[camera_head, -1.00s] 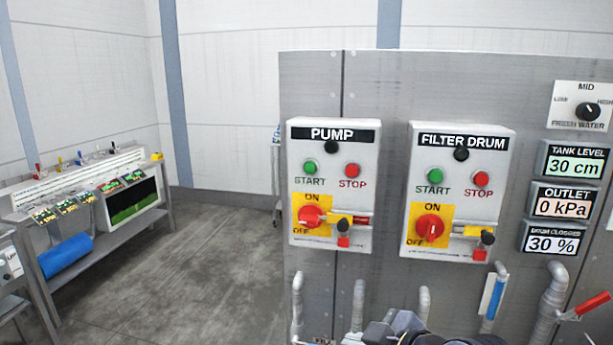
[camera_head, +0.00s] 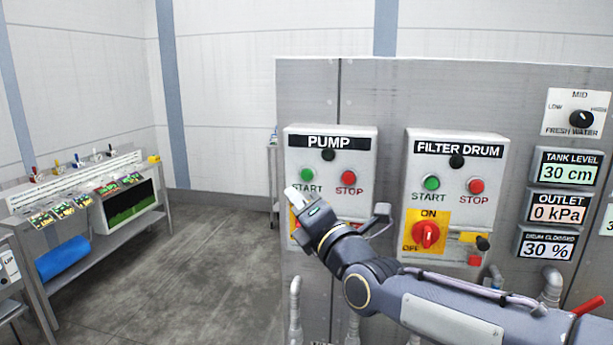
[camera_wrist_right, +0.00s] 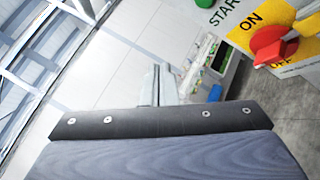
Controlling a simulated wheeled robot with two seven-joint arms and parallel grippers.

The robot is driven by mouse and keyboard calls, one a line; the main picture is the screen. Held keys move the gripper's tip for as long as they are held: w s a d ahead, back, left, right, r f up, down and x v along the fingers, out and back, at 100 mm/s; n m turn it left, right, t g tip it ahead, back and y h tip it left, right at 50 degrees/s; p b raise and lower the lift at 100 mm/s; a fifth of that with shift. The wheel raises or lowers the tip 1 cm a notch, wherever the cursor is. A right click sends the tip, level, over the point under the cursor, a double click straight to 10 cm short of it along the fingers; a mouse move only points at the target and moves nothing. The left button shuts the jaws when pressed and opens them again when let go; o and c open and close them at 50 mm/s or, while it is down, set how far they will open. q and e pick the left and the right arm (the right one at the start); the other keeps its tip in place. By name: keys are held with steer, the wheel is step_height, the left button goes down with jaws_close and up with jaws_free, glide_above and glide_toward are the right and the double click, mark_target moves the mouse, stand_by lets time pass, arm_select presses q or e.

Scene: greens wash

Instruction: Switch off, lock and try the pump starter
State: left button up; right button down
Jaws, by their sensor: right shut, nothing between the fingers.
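The grey PUMP starter box (camera_head: 367,150) is on the panel, with a green START button (camera_head: 307,175) and a red STOP button (camera_head: 349,177). In the head view my right arm hides most of its yellow switch plate and its red rotary switch. The right wrist view shows the red switch (camera_wrist_right: 272,46) on the yellow plate with ON and OFF marks; its exact setting is hard to tell. My right gripper (camera_head: 292,193) is shut and empty, in front of the box's left side. Its fingers (camera_wrist_right: 160,85) point past the switch, apart from it. My left gripper is out of view.
A similar FILTER DRUM box (camera_head: 412,180) with a red switch (camera_head: 427,235) stands right of the pump box. Displays (camera_head: 568,167) and a fresh water knob (camera_head: 581,119) are farther right. A bench (camera_head: 110,236) stands at the left, with open floor (camera_head: 220,235) between.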

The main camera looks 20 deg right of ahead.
mark_target(307, 175)
steer(key=shift+w+d+p, duration=0.2)
steer(key=shift+w+d, duration=0.55)
steer(key=shift+w, duration=0.5)
steer(key=shift+w+d+p, duration=0.15)
steer(key=shift+w+d, duration=0.65)
steer(key=shift+w, duration=0.45)
steer(key=shift+w+d+p, duration=0.2)
steer(key=shift+w+d, duration=0.55)
steer(key=shift+w, duration=0.5)
steer(key=shift+w+f, duration=0.1)
steer(key=shift+w, duration=0.05)
steer(key=shift+w+d+b, duration=0.2)
steer(key=shift+w+b, duration=0.05)
steer(key=shift+b, duration=0.1)
